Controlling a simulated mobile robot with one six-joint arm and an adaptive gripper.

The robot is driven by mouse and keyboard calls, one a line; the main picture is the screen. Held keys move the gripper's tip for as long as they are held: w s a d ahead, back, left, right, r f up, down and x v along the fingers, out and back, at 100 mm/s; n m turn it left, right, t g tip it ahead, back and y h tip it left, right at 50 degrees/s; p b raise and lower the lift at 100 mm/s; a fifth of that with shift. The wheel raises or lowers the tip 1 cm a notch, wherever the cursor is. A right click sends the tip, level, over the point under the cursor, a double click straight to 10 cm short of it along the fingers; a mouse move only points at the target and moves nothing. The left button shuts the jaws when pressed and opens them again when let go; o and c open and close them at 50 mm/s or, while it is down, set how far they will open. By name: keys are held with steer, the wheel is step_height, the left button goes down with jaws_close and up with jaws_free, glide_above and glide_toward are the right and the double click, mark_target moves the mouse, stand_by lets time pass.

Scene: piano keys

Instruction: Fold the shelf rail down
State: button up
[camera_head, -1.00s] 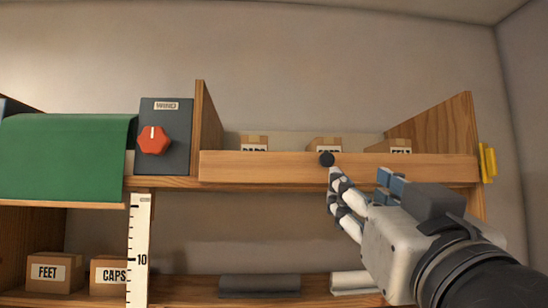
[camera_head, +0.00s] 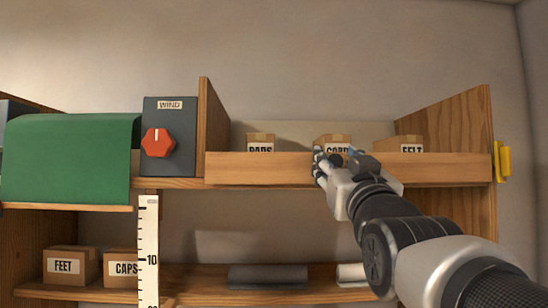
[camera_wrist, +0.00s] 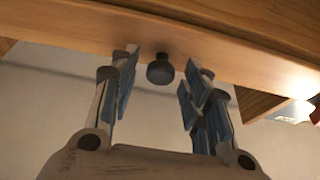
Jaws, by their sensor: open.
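The shelf rail (camera_head: 260,168) is a long wooden board standing upright along the front of the upper right shelf. In the wrist view the rail (camera_wrist: 220,55) crosses the top, with a dark round knob (camera_wrist: 160,70) on it. My gripper (camera_wrist: 160,82) is open, with one finger on each side of the knob and gaps on both sides. In the head view my gripper (camera_head: 320,165) is at the middle of the rail and hides the knob.
Boxes labelled PADS (camera_head: 261,142), CORD (camera_head: 338,142) and FELT (camera_head: 411,145) stand behind the rail. A yellow piece (camera_head: 503,161) is at the right post. A dark WIND box (camera_head: 169,137) with a red dial and a green cloth (camera_head: 70,160) are left. A white ruler (camera_head: 148,250) hangs below.

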steer(key=shift+c, duration=0.4)
jaws_close()
